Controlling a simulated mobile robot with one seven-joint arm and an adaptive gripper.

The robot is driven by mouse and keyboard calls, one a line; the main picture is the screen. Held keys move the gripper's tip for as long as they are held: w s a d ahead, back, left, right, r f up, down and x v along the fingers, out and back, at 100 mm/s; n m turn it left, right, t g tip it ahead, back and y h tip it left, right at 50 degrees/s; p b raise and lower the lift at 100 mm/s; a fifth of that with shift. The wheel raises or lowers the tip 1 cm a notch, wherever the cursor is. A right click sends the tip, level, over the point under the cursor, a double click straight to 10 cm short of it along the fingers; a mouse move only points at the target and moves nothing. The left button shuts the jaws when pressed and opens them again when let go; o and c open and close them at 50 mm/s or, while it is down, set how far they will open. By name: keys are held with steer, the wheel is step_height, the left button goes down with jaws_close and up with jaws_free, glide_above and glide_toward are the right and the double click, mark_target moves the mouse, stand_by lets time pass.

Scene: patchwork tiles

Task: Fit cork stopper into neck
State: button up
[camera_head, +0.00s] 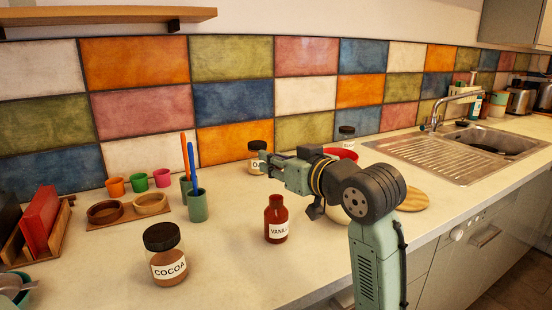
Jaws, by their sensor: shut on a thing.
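A dark red bottle (276,220) with a white VANILLA label stands upright on the counter, and its short neck points up. My gripper (265,160) is at the left end of my arm, above and behind the bottle in the picture and apart from it. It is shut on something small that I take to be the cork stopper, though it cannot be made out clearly. I see no cork elsewhere on the counter.
A COCOA jar (166,258) stands front left. A labelled jar (257,150) stands behind my gripper. The counter around the bottle is clear.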

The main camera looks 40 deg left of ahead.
steer(key=shift+f+b, duration=1.05)
steer(key=shift+f, duration=0.9)
steer(key=shift+f+b, duration=0.35)
steer(key=shift+f, duration=0.9)
stand_by(0.6)
steer(key=o, duration=0.8)
steer(key=shift+o, duration=0.2)
steer(key=v, duration=1.2)
steer(key=shift+w, duration=0.1)
